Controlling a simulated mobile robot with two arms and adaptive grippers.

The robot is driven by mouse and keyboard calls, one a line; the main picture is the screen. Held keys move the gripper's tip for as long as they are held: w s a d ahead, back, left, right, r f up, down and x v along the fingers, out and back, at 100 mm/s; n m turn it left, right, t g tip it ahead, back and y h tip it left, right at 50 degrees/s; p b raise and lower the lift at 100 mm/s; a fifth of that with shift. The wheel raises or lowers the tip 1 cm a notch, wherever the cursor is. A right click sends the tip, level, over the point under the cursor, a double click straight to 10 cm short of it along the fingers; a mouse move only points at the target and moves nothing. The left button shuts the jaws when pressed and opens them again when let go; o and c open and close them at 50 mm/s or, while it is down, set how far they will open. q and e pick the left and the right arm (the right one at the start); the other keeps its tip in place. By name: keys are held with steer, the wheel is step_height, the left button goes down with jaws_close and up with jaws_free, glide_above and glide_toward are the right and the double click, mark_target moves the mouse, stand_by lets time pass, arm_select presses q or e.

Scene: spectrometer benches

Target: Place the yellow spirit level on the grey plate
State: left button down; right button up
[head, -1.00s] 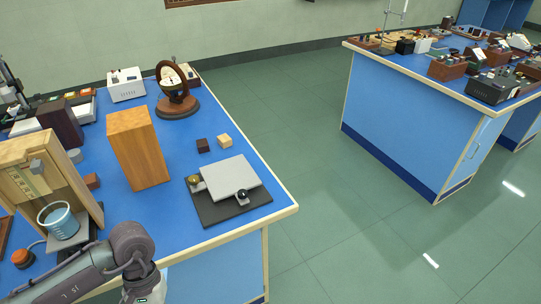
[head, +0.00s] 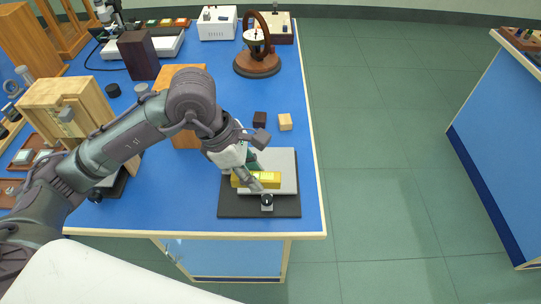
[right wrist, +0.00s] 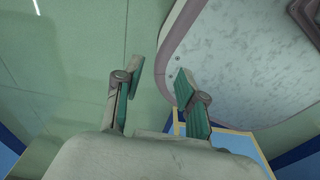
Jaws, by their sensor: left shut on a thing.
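The yellow spirit level (head: 270,180) lies across the front part of the grey plate (head: 286,160) in the head view, level with it or just above. I cannot tell whether it touches the plate. My left gripper (head: 254,176) is shut on the spirit level near its middle, reaching down from the upper left and hiding part of it. The grey plate is on a dark base (head: 235,209) near the bench's front right corner. My right gripper (right wrist: 158,84) shows in the right wrist view, with its fingers apart and nothing between them.
A black knob (head: 267,203) stands at the plate's front edge. A wooden block (head: 188,79) stands behind my left arm. The floor right of the bench is clear.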

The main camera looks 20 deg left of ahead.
arm_select(q)
steer(key=shift+w+r, duration=0.1)
steer(key=shift+w, duration=0.25)
steer(key=p, duration=0.2)
glide_above(271, 169)
steer(key=a, duration=0.1)
steer(key=f, duration=0.6)
steer(key=shift+s+a+f, duration=0.15)
steer(key=shift+s+f, duration=0.05)
steer(key=shift+s, duration=0.1)
steer(key=shift+w+f, duration=0.15)
step_height(271, 169, down, 4)
steer(key=shift+r+p, duration=0.15)
steer(key=shift+p, duration=0.7)
steer(key=shift+f, duration=0.3)
steer(key=c, duration=0.9)
jaws_free()
steer(key=shift+a, duration=0.1)
arm_select(e)
steer(key=r, duration=0.1)
steer(key=d+r, duration=0.1)
steer(key=r, duration=0.1)
steer(key=shift+r, duration=0.2)
arm_select(q)
steer(key=shift+r, duration=0.15)
arm_select(e)
steer(key=shift+r, duration=0.15)
